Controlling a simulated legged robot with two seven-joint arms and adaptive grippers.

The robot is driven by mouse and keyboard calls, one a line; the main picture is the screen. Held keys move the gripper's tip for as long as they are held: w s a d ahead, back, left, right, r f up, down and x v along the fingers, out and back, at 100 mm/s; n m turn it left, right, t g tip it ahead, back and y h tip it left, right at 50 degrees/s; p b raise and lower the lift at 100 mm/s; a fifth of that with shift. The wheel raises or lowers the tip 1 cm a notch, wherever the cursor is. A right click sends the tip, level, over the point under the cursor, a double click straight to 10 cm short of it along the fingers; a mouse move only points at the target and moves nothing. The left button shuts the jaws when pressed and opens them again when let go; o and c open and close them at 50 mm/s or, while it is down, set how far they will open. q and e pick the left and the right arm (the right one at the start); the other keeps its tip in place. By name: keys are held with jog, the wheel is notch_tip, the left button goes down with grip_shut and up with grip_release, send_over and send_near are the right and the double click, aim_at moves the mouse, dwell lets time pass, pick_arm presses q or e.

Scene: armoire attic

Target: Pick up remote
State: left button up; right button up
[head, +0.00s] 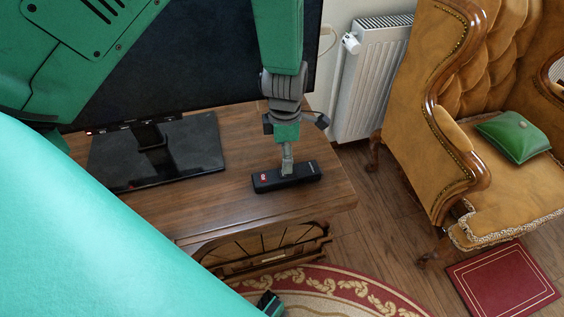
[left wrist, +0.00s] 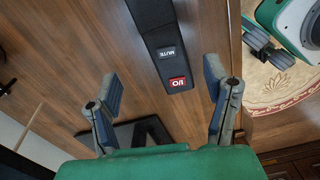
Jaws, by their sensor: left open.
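The remote (head: 298,178) is a long black bar with a red button, lying flat on the wooden table near its right end. In the left wrist view the remote (left wrist: 158,42) shows its red I/O button and a MUTE button. My left gripper (head: 287,165) points down over the remote in the head view. In the left wrist view my left gripper (left wrist: 163,88) is open and empty, its fingers apart on either side of the remote's near end. I cannot tell whether the fingertips are level with the remote.
A large dark screen (head: 190,60) on a black glossy base (head: 195,145) stands behind and left on the table (head: 230,200). A white radiator (head: 370,85) and tan armchair (head: 455,110) with a green cushion (head: 513,137) are right. A wooden rack (head: 265,248) stands in front.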

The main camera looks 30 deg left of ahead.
aim_at(286, 176)
pick_arm(q)
notch_tip(286, 176, down, 2)
jog(key=shift+f, duration=0.2)
jog(key=f, duration=0.1)
jog(key=f+b, duration=0.1)
jog(key=f, duration=0.1)
jog(key=f+b, duration=0.1)
jog(key=f, duration=0.1)
jog(key=shift+s+d+f, duration=0.1)
jog(key=shift+s+d, duration=0.1)
jog(key=shift+d, duration=0.1)
jog(key=shift+c, duration=0.4)
jog(key=c, duration=1.3)
